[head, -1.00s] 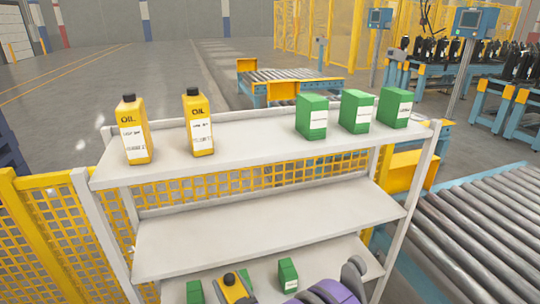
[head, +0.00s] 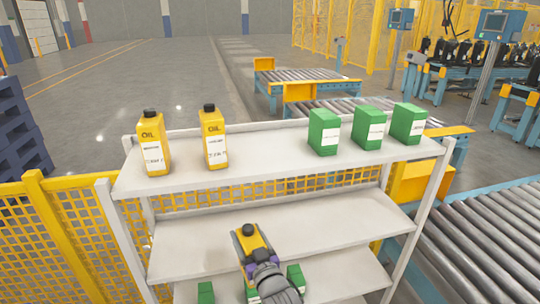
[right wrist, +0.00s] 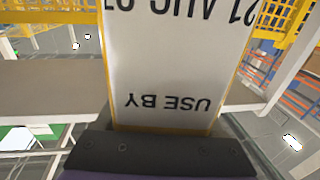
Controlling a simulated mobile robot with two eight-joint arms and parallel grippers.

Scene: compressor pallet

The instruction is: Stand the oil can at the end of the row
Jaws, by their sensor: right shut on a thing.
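My right gripper (head: 252,262) is shut on a yellow oil can (head: 250,238) with a black cap. The held can shows in front of the rack's middle shelf, below the top shelf, and looks tilted in the head view. In the right wrist view its white label (right wrist: 175,60) reads "USE BY" upside down above a dark gripper part. Two yellow oil cans, the left one (head: 153,145) and the right one (head: 213,138), stand upright and apart on the left of the top shelf (head: 265,152). My left gripper is not in view.
Several green boxes stand on the rack, such as one (head: 323,132) on the top shelf's right and one (head: 206,292) low down. The top shelf is bare between right can and boxes. The middle shelf (head: 340,222) looks empty. A yellow mesh fence (head: 50,235) is at left.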

